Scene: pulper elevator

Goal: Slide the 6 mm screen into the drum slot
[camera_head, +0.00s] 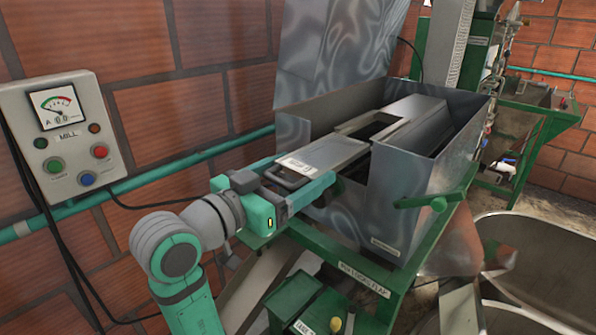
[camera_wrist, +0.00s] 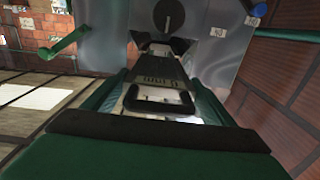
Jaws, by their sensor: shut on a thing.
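A flat grey screen (camera_head: 328,152) with a white label and a dark loop handle extends from my gripper toward the metal housing. It also shows in the wrist view (camera_wrist: 160,68), with the handle nearest the camera. My gripper (camera_head: 296,180) is shut on the screen at its handle end, one green finger on each side. The screen's far end lies at the cutout in the housing wall, in line with the dark drum slot (camera_head: 372,132). How far it sits inside the slot I cannot tell. In the wrist view, my fingers flank the handle.
The open metal housing (camera_head: 405,205) has a raised lid (camera_head: 335,45) and a green lever (camera_head: 428,202) at its front. A mill control box (camera_head: 65,135) is on the brick wall at left. A large round metal tank (camera_head: 540,270) stands at lower right.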

